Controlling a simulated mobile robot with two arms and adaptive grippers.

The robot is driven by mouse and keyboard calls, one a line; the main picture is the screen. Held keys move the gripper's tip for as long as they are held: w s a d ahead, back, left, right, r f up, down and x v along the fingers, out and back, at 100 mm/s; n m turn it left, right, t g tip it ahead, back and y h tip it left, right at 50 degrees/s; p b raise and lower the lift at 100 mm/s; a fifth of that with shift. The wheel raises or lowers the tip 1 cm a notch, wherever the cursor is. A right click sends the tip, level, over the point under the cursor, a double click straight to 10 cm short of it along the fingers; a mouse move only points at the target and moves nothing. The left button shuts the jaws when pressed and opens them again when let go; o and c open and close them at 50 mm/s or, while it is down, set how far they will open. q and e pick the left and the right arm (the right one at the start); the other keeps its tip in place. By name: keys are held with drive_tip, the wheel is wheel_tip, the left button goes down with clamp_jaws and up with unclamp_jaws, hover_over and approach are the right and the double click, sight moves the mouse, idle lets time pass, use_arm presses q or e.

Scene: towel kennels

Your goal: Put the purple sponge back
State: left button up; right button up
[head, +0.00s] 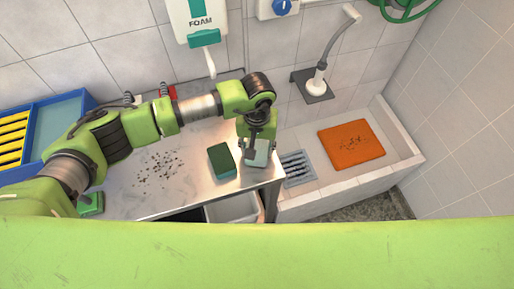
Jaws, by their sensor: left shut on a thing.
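My left gripper (258,148) points down over the right end of the steel counter (200,192). It is shut on a pale grey-green block (258,160), which the fingers partly hide. I cannot tell whether the block touches the counter. A dark green sponge (221,161) lies on the counter just left of the gripper, apart from it. No purple sponge can be made out. My right gripper is not in view.
Dark specks (160,168) lie on the counter. A blue tray (65,112) with yellow slats stands at the left. A foam dispenser (198,20) hangs above. At right, a basin (350,184) holds an orange mat (351,144) and a drain grate (297,167). A white bin (234,209) is below.

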use_arm(q)
drive_tip(key=shift+f+b, duration=0.3)
drive_tip(key=o, duration=0.9)
drive_tip(key=shift+c, duration=0.2)
wheel_tip(320, 180, up, 12)
